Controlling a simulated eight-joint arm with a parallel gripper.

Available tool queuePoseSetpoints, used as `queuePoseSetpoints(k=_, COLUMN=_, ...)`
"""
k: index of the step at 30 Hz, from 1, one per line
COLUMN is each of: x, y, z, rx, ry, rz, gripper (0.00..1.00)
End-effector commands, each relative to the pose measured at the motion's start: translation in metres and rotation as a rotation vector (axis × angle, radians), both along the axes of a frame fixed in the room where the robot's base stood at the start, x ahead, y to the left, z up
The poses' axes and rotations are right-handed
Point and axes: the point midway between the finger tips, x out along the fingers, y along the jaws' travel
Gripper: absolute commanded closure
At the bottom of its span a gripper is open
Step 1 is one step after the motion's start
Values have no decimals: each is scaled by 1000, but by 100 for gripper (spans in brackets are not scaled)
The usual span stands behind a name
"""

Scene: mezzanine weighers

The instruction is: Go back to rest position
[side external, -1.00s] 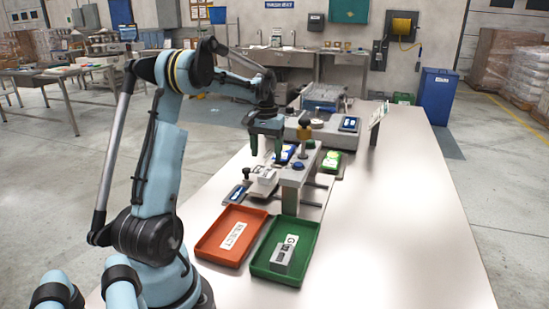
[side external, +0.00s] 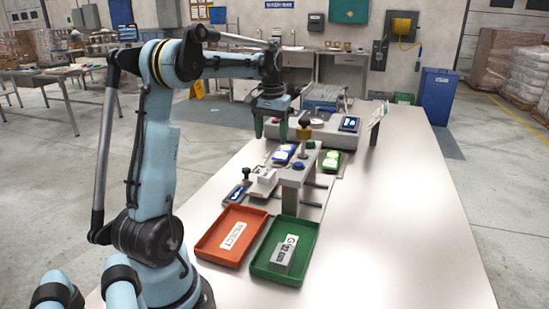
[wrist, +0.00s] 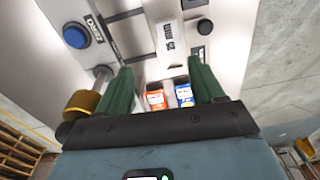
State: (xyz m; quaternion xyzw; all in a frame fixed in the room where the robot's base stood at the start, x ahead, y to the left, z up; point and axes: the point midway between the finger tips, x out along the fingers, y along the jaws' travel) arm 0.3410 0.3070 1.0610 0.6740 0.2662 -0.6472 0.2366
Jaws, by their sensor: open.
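My gripper (side external: 270,130) is open and empty. It hangs pointing down above the weigher station on the white table, clear of the things below. In the wrist view, its green fingers (wrist: 160,68) are spread apart, with an orange pack (wrist: 156,98) and a blue pack (wrist: 184,95) in the background between them.
An orange tray (side external: 208,248) labelled REJECT and a green tray (side external: 302,264) holding a grey block (side external: 284,256) stand at the near end. A brass-topped post (side external: 304,124) stands close right of my gripper. A weigher (side external: 331,137) stands behind. The table's right side is clear.

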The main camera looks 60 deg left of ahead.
Motion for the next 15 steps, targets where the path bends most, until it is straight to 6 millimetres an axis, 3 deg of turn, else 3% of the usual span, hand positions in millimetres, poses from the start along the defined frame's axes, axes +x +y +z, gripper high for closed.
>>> queuePoseSetpoints(k=8, x=10, y=-87, z=17, rx=109, ry=-106, rz=-199, gripper=33)
queuePoseSetpoints(k=15, x=1, y=-180, z=15, rx=160, ry=-257, rz=-394, gripper=33)
